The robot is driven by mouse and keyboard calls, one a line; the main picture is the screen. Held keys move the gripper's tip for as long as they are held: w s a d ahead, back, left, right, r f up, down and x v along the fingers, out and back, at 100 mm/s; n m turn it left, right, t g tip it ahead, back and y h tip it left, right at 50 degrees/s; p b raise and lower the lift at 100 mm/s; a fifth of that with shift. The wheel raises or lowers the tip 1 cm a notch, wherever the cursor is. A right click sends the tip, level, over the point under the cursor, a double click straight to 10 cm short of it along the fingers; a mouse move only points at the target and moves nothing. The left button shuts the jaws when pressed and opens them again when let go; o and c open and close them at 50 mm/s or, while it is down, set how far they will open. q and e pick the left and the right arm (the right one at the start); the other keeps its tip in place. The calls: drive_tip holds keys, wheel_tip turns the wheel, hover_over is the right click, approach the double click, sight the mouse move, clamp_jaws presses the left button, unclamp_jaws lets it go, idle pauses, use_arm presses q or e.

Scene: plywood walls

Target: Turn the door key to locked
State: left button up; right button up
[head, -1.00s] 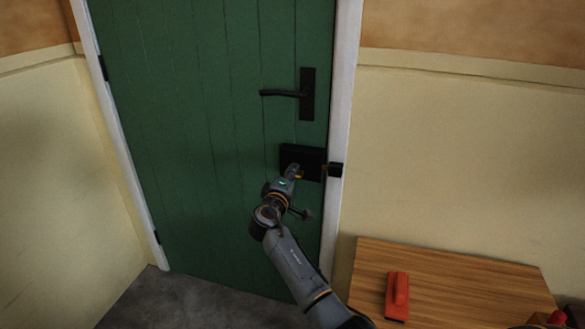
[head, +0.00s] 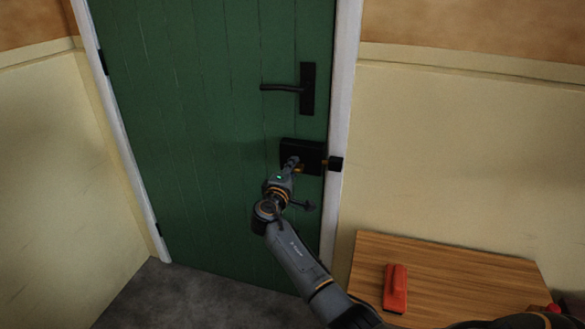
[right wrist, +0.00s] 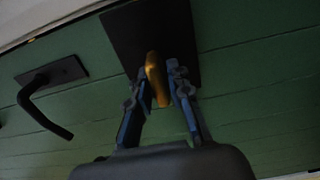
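The green door (head: 210,130) is closed in its white frame. A black lock box (head: 313,154) sits on it below the black lever handle (head: 307,90). The golden key (right wrist: 156,79) stands out from the lock plate (right wrist: 128,35) in the right wrist view. My right gripper (right wrist: 159,80) is at the lock with its blue-grey fingers on either side of the key, closed in on it. In the head view the right gripper (head: 291,165) covers most of the key. My left gripper is not in view.
A wooden table (head: 450,275) stands by the wall at the lower right, with a red object (head: 396,288) on it. A black block (head: 336,164) sits on the door frame beside the lock. The floor (head: 190,295) before the door is clear.

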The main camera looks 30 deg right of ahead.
drive_tip(key=shift+o, duration=0.7)
drive_tip(key=shift+s+a, duration=0.15)
drive_tip(key=v, duration=1.1)
drive_tip(key=shift+s+a, duration=0.25)
